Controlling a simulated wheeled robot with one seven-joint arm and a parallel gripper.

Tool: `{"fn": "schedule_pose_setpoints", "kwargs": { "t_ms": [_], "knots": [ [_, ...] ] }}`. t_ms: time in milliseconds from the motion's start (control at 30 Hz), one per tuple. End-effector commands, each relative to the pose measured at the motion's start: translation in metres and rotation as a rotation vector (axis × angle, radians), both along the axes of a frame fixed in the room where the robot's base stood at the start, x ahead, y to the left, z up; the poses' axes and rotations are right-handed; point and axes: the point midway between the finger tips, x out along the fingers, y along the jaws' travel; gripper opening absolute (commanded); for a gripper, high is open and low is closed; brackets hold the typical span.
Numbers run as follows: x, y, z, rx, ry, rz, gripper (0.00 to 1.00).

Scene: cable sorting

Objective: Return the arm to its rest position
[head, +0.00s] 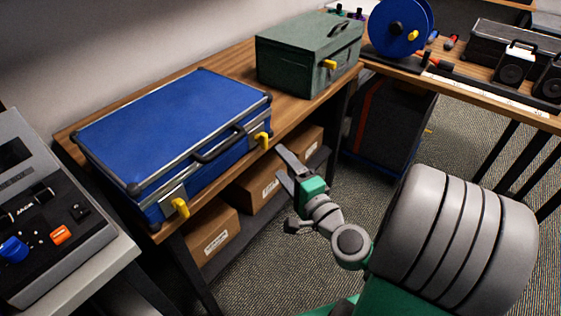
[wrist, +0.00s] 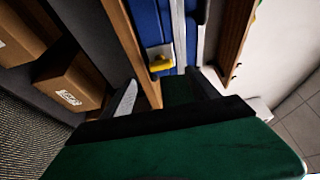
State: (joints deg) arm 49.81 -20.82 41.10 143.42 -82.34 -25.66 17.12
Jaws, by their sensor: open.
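My gripper (head: 283,166) is in the middle of the head view, in front of the wooden bench (head: 219,136) edge and to the right of the blue case (head: 175,118). Its two fingers are spread and nothing is between them. In the wrist view my gripper (wrist: 165,95) points toward the bench edge and the blue case (wrist: 152,25), with a yellow latch (wrist: 160,63) beyond the fingers. In the head view the arm stretches from the lower right. I cannot tell the exact gap between the fingers and the bench.
A green case (head: 300,58) stands on the bench behind the blue one. Cardboard boxes (head: 208,243) sit on the shelf below. A grey device (head: 40,215) is at the left. A second table (head: 470,95) holds a blue reel (head: 400,27) and speakers. Carpet floor (head: 262,238) is open below the arm.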

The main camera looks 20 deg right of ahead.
Motion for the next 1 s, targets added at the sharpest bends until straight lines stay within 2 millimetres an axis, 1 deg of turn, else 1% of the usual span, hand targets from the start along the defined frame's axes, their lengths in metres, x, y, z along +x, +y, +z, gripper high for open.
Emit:
{"fn": "schedule_pose_setpoints", "kwargs": {
  "t_ms": [267,333,367,400,467,500,533,567,600,667,700,733,800,833,900,1000],
  "knots": [
    [0.0,0.001,0.001,-0.005,0.002,0.004,0.69],
    [0.001,0.012,0.005,-0.051,0.017,0.047,0.69],
    [0.001,0.022,0.007,-0.094,0.033,0.086,0.69],
    [0.0,0.04,0.01,-0.186,0.067,0.163,0.69],
    [-0.006,0.069,0.011,-0.378,0.14,0.318,0.69],
    [-0.014,0.084,0.011,-0.533,0.201,0.43,0.69],
    [-0.022,0.09,0.012,-0.656,0.251,0.51,0.69],
    [-0.03,0.09,0.015,-0.777,0.305,0.583,0.69],
    [-0.041,0.085,0.022,-0.929,0.38,0.663,0.69],
    [-0.056,0.068,0.044,-1.124,0.492,0.747,0.69],
    [-0.066,0.056,0.063,-1.223,0.566,0.78,0.69],
    [-0.072,0.047,0.078,-1.282,0.616,0.795,0.69],
    [-0.088,0.031,0.108,-1.366,0.713,0.812,0.69],
    [-0.093,0.027,0.117,-1.385,0.744,0.814,0.69],
    [-0.103,0.02,0.129,-1.406,0.794,0.817,0.69],
    [-0.108,0.015,0.133,-1.414,0.821,0.818,0.69]
  ]
}}
